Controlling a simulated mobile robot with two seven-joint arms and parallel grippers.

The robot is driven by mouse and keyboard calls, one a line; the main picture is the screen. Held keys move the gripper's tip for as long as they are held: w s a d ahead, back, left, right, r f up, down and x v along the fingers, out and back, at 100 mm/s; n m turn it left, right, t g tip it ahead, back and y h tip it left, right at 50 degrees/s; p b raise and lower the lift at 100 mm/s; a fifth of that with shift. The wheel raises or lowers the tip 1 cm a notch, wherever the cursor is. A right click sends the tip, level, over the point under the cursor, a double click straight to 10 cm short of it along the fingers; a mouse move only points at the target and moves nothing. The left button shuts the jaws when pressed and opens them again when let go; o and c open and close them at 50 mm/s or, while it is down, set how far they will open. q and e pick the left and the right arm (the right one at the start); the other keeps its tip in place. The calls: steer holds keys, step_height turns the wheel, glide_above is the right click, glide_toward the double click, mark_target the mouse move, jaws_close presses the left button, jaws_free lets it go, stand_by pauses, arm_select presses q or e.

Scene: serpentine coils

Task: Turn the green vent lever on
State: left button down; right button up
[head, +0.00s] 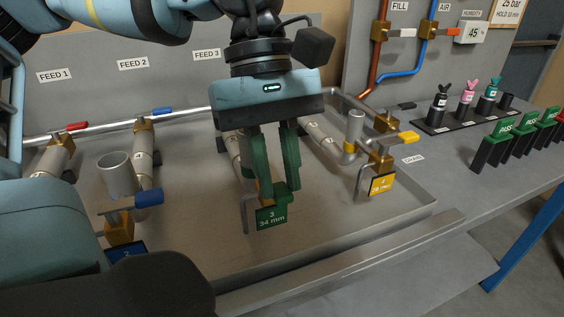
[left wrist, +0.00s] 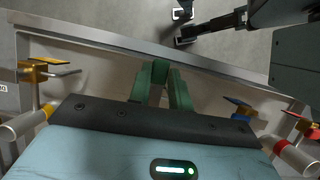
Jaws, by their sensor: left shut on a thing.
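My left gripper (head: 272,192) comes down from above at the third valve, with its dark green fingers shut on the green vent lever (head: 281,196). The fingers hide much of the lever, so its exact angle is hard to tell. A green tag (head: 271,217) reading "3 34 mm" hangs just below and in front of the fingertips. In the left wrist view the green fingers (left wrist: 162,85) show close together, and the lever itself cannot be made out there. My right gripper is not in view.
A blue-handled vent valve (head: 148,198) stands left, and a yellow-handled one (head: 408,137) right. Grey pipes rise behind. The tray's raised front rim (head: 340,262) runs below.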

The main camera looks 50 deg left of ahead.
arm_select(q)
steer(key=shift+s+m, duration=0.1)
steer(key=shift+m, duration=0.2)
steer(key=c, duration=1.3)
jaws_free()
steer(key=shift+p+v, duration=0.35)
steer(key=shift+v, duration=3.6)
